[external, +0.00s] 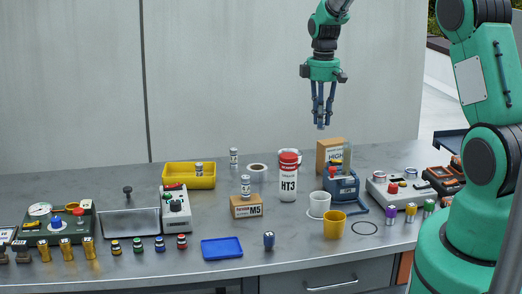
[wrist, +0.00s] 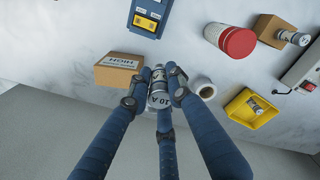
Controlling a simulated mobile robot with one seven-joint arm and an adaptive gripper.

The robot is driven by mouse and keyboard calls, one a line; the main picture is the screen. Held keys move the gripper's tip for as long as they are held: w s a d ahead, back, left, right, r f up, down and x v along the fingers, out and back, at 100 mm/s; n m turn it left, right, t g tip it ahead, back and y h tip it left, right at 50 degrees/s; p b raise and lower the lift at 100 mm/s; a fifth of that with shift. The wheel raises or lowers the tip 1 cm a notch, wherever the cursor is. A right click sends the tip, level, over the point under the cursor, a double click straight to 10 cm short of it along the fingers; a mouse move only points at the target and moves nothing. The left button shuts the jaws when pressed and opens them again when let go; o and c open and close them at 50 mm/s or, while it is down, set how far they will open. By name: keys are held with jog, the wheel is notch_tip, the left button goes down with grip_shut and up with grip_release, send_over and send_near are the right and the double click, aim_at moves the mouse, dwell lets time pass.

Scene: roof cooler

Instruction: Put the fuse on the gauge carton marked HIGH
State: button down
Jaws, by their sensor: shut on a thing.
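My gripper (external: 320,118) hangs in the air above the back of the bench. In the wrist view its blue fingers (wrist: 156,92) are shut on a grey-and-white fuse (wrist: 158,98) with "10 A" on its end. In the external view the fuse is too small and covered by the fingers to make out. The brown gauge carton marked HIGH (external: 327,150) stands on the bench below the gripper, partly behind a blue device. In the wrist view the carton (wrist: 113,76) is just left of the fuse, apart from it, with its label upside down.
A blue device (external: 341,187) stands in front of the HIGH carton, and a red-capped HT3 bottle (external: 288,183) stands left of it. An M5 carton (external: 240,210) bears another small cylinder. A yellow bin (external: 180,177) and a tape roll (external: 257,169) are further left.

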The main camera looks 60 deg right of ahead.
notch_tip(320, 180, up, 3)
jog(key=p, duration=0.2)
send_over(336, 140)
jog(key=shift+a+f+m, duration=0.1)
jog(key=shift+f+m, duration=0.1)
jog(key=shift+m, duration=0.2)
jog(key=shift+f, duration=3.15)
jog(key=shift+f, duration=1.85)
jog(key=shift+f, duration=0.1)
jog(key=c, duration=1.6)
grip_release()
